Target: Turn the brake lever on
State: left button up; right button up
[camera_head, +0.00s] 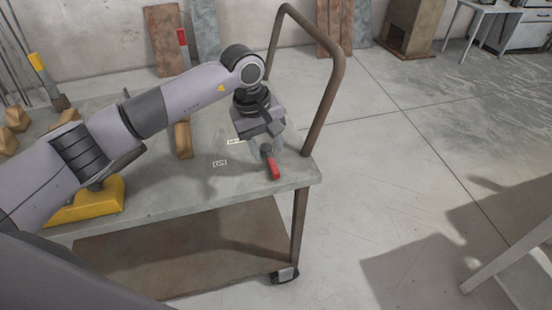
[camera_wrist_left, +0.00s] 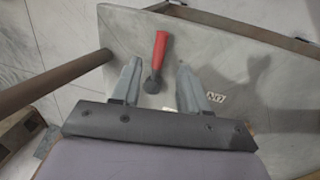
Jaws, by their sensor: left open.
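The brake lever (camera_head: 273,168) has a red handle and a dark round pivot, and sits near the front right corner of the cart top. Its handle points toward the front edge in the head view. The lever also shows in the left wrist view (camera_wrist_left: 161,47), between the two fingers. My left gripper (camera_head: 267,152) is open, pointing down over the pivot end, with a finger on each side. Contact with the lever cannot be told. Two small white labels (camera_head: 220,163) lie on the top left of the lever. My right gripper is not in view.
The cart top (camera_head: 150,205) is grey, with a rusty push handle (camera_head: 325,95) rising at its right end. A yellow block (camera_head: 90,203) and several wooden pieces (camera_head: 183,140) lie to the left.

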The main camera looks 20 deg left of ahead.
aim_at(273, 167)
pick_arm(q)
jog(key=f, duration=0.3)
jog(key=d+f, duration=0.1)
jog(key=f, duration=0.1)
jog(key=shift+w+f, duration=0.25)
jog(key=shift+f, duration=0.05)
grip_shut()
